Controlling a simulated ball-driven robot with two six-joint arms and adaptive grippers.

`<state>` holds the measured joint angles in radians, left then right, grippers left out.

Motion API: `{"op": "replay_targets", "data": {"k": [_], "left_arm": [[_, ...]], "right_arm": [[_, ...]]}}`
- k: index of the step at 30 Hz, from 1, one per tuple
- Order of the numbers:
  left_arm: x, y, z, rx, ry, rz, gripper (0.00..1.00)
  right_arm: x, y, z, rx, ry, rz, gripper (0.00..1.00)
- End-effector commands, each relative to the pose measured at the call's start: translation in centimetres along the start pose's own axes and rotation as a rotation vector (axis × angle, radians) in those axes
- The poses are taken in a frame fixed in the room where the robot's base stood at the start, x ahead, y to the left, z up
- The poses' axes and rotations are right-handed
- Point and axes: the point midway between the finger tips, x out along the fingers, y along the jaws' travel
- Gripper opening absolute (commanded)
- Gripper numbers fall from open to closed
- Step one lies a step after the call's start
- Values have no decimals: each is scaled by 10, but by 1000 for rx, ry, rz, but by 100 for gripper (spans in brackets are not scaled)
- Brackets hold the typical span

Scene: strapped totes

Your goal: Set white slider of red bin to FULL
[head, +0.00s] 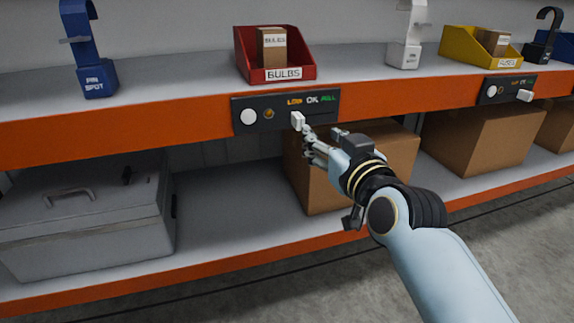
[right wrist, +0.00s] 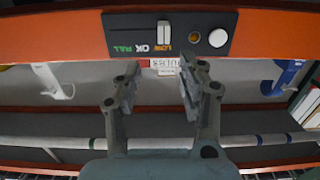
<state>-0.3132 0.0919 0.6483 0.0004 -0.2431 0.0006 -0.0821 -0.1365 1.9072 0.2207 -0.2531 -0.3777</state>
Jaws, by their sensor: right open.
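The red bin (head: 278,68) stands on the upper shelf, labelled BULBS and holding a small cardboard box. Below it, on the orange shelf edge, is a dark panel (head: 270,112) marked LOW, OK and FULL. Its white slider (head: 297,120) sits at the LOW end; in the right wrist view the slider (right wrist: 164,34) shows upside down, beside the LOW mark. My right gripper (head: 309,139) is just below the slider. In the right wrist view the gripper (right wrist: 158,75) is open, with its fingers apart and nothing between them. My left gripper is out of view.
A yellow bin (head: 470,48) has a similar panel (head: 507,89) to the right. Blue (head: 96,84) and white (head: 403,56) holders flank the red bin. Cardboard boxes (head: 395,165) and a grey case (head: 85,235) fill the lower shelf. The space before the panel's right part is free.

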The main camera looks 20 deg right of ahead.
Motion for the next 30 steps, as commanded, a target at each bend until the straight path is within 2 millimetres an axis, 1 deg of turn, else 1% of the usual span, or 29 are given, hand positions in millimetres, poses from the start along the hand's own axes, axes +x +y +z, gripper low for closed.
{"op": "replay_targets", "data": {"k": [1,3,7,11,13,16,17,20,24,27,30], "left_arm": [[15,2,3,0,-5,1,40],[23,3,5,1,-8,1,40],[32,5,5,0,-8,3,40],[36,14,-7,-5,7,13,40],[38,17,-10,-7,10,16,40],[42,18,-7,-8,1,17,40],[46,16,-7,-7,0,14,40],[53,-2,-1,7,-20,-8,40],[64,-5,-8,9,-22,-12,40],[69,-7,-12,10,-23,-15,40],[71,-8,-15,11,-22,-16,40]], "right_arm": [[3,0,2,10,25,4,40],[5,-1,-2,17,48,8,40],[10,-3,2,25,56,9,40],[17,-3,2,26,61,9,40],[26,-3,2,25,61,8,40],[44,-2,1,24,62,9,40],[50,-2,2,24,62,9,40],[71,-2,2,25,60,9,40],[96,-2,2,25,58,9,40],[109,-2,2,26,57,9,40],[116,-2,-1,25,57,9,40]]}}
